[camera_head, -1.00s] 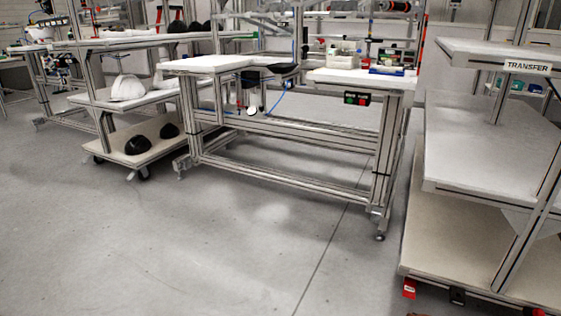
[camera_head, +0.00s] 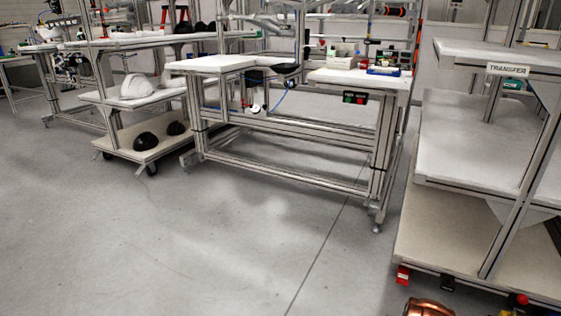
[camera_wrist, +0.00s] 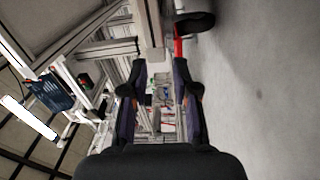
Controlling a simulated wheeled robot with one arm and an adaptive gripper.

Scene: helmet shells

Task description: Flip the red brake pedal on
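The red brake pedal (camera_head: 403,275) sits low at the near left corner of the transfer cart (camera_head: 422,240) in the head view. Its exact tilt is too small to tell. A red part beside a black wheel shows in the wrist view (camera_wrist: 178,48), at the top, just beyond the right finger; I cannot tell if it is the same pedal. My gripper (camera_wrist: 158,74) is open in the wrist view, with two dark fingers apart and nothing between them. I see no contact with the red part.
Another red part (camera_head: 522,299) is on the cart's front edge at the right. A workbench (camera_head: 290,125) with a control box stands in the middle, and a smaller cart (camera_head: 130,150) with helmet shells at the left. The grey floor (camera_head: 220,240) before them is clear.

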